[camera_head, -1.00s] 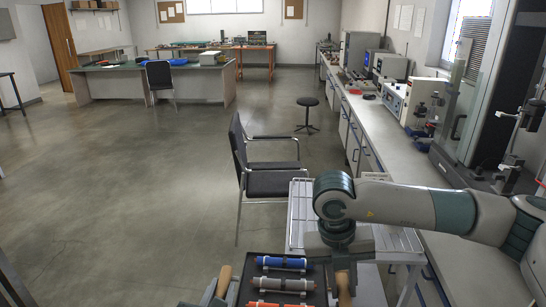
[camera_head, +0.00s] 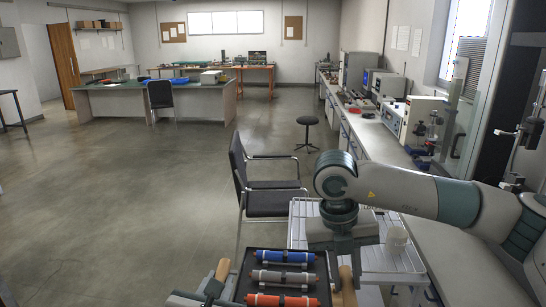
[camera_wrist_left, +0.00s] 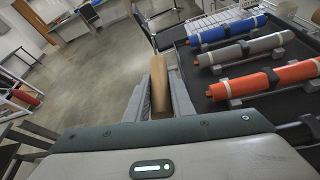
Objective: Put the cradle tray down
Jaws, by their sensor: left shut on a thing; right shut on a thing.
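The cradle tray (camera_head: 249,267) is black and holds a blue, a grey and an orange cable sample side by side. It is at the bottom of the head view, its near part cut off. My left gripper (camera_head: 215,288) is shut on its left wooden handle (camera_head: 223,269); the left wrist view shows this handle (camera_wrist_left: 160,82) between the fingers. My right gripper (camera_head: 344,262) is at the right wooden handle (camera_head: 347,287), shut on it, its fingers partly hidden by my wrist. What is under the tray is hidden.
A white trolley (camera_head: 395,262) stands just beyond and right of the tray, with a white cup-like thing (camera_head: 397,236) on it. A black chair (camera_head: 272,204) stands behind it. A long bench (camera_head: 385,145) runs along the right. Floor at left is open.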

